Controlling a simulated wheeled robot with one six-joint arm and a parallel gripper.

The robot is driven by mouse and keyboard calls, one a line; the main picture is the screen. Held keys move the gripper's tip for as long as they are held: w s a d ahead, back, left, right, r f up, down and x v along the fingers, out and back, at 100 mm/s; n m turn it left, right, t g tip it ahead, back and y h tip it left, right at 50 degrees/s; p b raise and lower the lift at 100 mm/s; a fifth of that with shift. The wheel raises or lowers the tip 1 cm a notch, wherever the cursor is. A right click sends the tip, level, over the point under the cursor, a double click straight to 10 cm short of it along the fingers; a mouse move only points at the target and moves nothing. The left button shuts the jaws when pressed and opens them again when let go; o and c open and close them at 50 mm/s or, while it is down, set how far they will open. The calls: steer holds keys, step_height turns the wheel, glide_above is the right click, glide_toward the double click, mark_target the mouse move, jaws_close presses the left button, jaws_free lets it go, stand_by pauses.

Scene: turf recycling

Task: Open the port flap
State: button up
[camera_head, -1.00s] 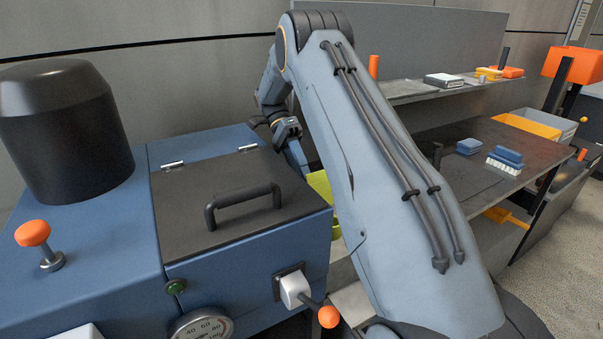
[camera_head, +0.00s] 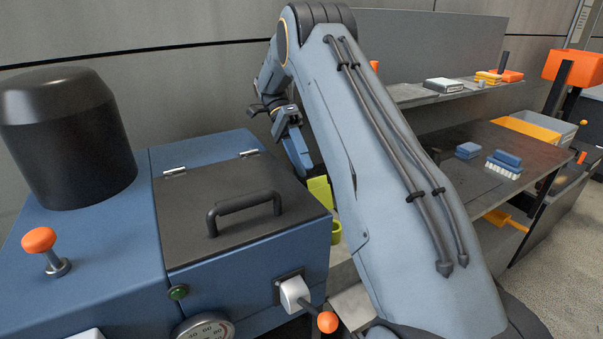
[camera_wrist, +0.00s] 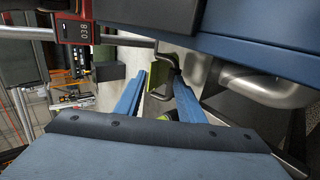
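A blue machine (camera_head: 135,265) fills the left of the head view. On its top is a dark hinged lid (camera_head: 185,225) with a black bar handle (camera_head: 245,207); this lid is closed. I cannot tell for sure which part is the port flap. A yellow-green part (camera_head: 320,191) shows by the machine's right side, partly hidden by my arm. In the wrist view a yellow-green plate (camera_wrist: 157,78) appears beyond my gripper (camera_wrist: 160,90), close to a bent grey rod (camera_wrist: 168,58). My gripper (camera_head: 305,172) is open, its blue fingers apart, with nothing clearly held, beside the machine's far right corner.
A black cylinder (camera_head: 65,140) and an orange-topped lever (camera_head: 40,240) stand on the machine. A white knob with an orange-tipped lever (camera_head: 295,293) sticks out in front. A wall stands close behind my gripper.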

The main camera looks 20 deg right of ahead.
steer(key=shift+r+p, duration=0.85)
steer(key=shift+r, duration=1.55)
